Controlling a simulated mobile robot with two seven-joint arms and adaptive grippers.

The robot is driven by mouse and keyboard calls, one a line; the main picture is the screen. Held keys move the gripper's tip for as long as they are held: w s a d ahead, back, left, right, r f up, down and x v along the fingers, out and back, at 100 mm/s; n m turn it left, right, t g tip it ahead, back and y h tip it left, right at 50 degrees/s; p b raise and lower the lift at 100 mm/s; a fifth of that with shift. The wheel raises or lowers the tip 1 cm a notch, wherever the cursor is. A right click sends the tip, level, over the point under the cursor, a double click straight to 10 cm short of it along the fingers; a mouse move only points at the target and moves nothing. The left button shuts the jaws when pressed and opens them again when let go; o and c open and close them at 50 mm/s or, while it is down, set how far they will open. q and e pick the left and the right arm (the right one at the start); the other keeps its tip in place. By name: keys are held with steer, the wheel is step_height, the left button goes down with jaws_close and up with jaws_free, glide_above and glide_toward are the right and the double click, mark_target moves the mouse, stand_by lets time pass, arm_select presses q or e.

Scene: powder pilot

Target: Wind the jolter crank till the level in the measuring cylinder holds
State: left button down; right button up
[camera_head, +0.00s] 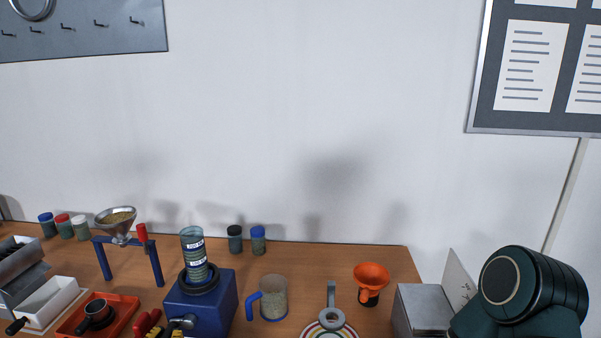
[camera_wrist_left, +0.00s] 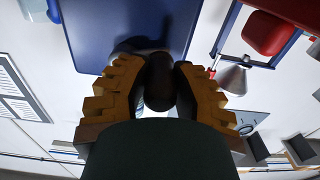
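The jolter is a dark blue box (camera_head: 203,308) near the front of the bench. The clear measuring cylinder (camera_head: 193,248) stands upright on its round black seat, with grey-green powder inside and white labels. I cannot read the exact level. The crank (camera_head: 183,322) sticks out of the box's front. Its dark knob (camera_wrist_left: 160,82) sits between the yellow stepped fingers of my left gripper (camera_wrist_left: 159,80), which looks shut on it. In the head view only the yellow fingertips of this gripper (camera_head: 166,333) show at the bottom edge. My right gripper is out of view.
A funnel (camera_head: 117,222) on a blue stand and a red tray (camera_head: 125,306) lie left of the jolter. A blue-handled beaker (camera_head: 273,299), a grey ring-shaped tool (camera_head: 331,318) and an orange funnel (camera_head: 371,277) stand to its right. Lidded jars (camera_head: 258,240) stand behind.

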arm_select(q)
steer(key=shift+d+f+b, duration=0.35)
steer(key=shift+f+b, duration=0.05)
steer(key=shift+f, duration=0.15)
steer(key=shift+d+f+b, duration=0.3)
steer(key=shift+f+b, duration=0.05)
steer(key=shift+f, duration=0.15)
steer(key=shift+s+d+f, duration=0.1)
steer(key=shift+d+f, duration=0.15)
steer(key=shift+d, duration=0.35)
steer(key=shift+d+f, duration=0.2)
steer(key=shift+d, duration=0.4)
